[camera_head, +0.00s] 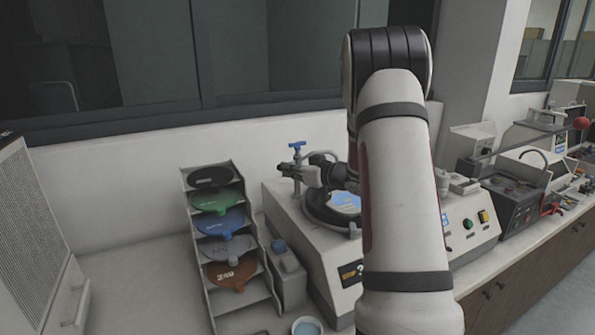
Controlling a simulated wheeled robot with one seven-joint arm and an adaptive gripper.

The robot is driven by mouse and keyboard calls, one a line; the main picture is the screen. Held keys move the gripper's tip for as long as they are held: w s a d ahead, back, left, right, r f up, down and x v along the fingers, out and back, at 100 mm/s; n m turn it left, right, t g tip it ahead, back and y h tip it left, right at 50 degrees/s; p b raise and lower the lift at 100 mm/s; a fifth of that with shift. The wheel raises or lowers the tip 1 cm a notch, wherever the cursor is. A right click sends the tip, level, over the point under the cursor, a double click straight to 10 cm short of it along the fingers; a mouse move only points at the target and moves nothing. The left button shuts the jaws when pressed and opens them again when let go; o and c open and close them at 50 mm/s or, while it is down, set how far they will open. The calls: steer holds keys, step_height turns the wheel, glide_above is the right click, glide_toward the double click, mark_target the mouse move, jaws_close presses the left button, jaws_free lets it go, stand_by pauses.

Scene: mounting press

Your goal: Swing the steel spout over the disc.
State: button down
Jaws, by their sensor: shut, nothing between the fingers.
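The grinding machine's round bowl holds a disc (345,201) with a light blue surface, partly hidden behind my arm. A steel spout post with a blue tap handle (297,145) stands at the back left of the bowl. My dark gripper (308,172) is above the bowl's left side, pointing left, close to the spout. Its fingers are shut with nothing between them. The spout's outlet is hard to make out behind the gripper, and I cannot tell whether the gripper touches it.
A rack (262,250) of coloured discs stands left of the machine, beside a small grey box (287,270). Another machine (515,190) stands to the right. The bench at left is mostly clear.

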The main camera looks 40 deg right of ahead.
mark_target(278, 167)
steer(key=shift+w+a, duration=0.15)
stand_by(0.3)
steer(key=shift+w+m+h, duration=0.2)
steer(key=shift+m+h, duration=0.2)
steer(key=shift+h, duration=0.1)
steer(key=shift+w+a, duration=0.1)
steer(key=shift+a, duration=0.05)
steer(key=shift+w+a+m+h+b, duration=0.2)
steer(key=shift+w+m+h+b, duration=0.15)
steer(key=shift+m+h, duration=0.4)
steer(key=w+m+h+b, duration=0.2)
steer(key=h, duration=0.1)
steer(key=shift+a+f, duration=0.1)
steer(key=shift+a, duration=0.25)
steer(key=shift+w+h, duration=0.1)
steer(key=shift+h, duration=0.25)
steer(key=shift+w+b, duration=0.3)
steer(key=shift+w, duration=0.1)
